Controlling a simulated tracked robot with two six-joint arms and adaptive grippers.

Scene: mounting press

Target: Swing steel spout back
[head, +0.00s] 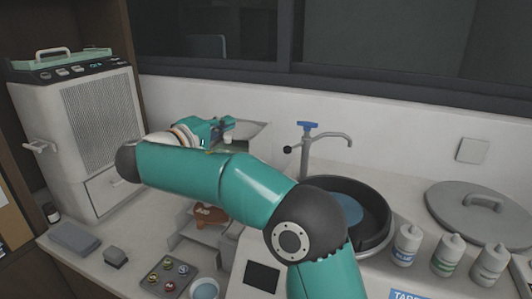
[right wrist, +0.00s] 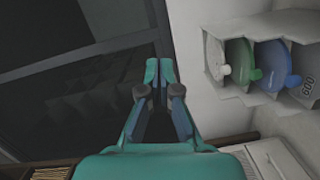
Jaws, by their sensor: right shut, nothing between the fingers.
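The steel spout (head: 335,135) is the curved arm of a tap with a blue handle (head: 308,127) on top, standing behind the round black basin (head: 378,217). The spout reaches to the right, with its tip bent down above the back of the basin. A dark knob sits at the left of the tap post. My right gripper (head: 226,130) is well left of the tap, near the wall, apart from the spout. In the right wrist view my right gripper (right wrist: 158,72) has its fingers together and empty. The spout does not show there. My left gripper is not in view.
A wall rack (right wrist: 245,93) holds white, green and blue discs close to my right gripper. Bottles (head: 447,255) and a round lid (head: 485,207) lie right of the basin. My right arm crosses the counter.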

